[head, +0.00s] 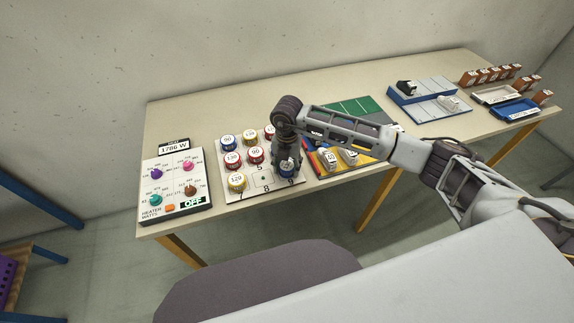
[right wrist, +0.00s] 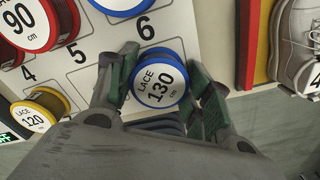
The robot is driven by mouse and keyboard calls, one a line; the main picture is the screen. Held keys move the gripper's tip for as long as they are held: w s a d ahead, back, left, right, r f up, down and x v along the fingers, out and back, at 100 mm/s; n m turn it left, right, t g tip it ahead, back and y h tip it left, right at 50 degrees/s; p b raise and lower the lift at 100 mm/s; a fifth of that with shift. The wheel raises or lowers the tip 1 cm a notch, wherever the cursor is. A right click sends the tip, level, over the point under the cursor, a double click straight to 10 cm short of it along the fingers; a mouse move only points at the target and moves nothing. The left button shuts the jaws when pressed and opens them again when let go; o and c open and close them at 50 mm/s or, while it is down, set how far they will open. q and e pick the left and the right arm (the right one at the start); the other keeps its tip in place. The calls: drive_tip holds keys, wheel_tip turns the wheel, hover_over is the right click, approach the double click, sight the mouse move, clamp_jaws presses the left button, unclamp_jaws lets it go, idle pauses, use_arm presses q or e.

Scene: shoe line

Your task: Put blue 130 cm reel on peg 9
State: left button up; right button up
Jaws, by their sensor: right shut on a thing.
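The blue 130 cm lace reel (right wrist: 158,82) is between the fingers of my right gripper (right wrist: 160,60), its label facing the right wrist camera. In the head view the blue reel (head: 287,167) is at the lower right of the numbered peg board (head: 262,189), just above the printed 9. My right gripper is shut on it, reaching down from above. Peg 9 is hidden under the reel, and I cannot tell whether the reel is around the peg or just above it. My left gripper is not in view.
A yellow 120 reel (head: 237,181) sits above the 7; the place above the 8 is bare. A red 90 reel (head: 256,155) and several others fill the upper rows. A heater panel (head: 175,185) is to the left, shoes (head: 348,157) on a coloured board to the right.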

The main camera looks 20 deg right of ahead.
sight(287, 165)
drive_tip(key=o, duration=1)
drive_tip(key=shift+o, duration=0.2)
drive_tip(key=shift+r, duration=0.15)
drive_tip(key=shift+r+p, duration=0.4)
drive_tip(key=shift+p, duration=0.1)
wheel_tip(287, 165, up, 12)
drive_tip(key=b, duration=0.1)
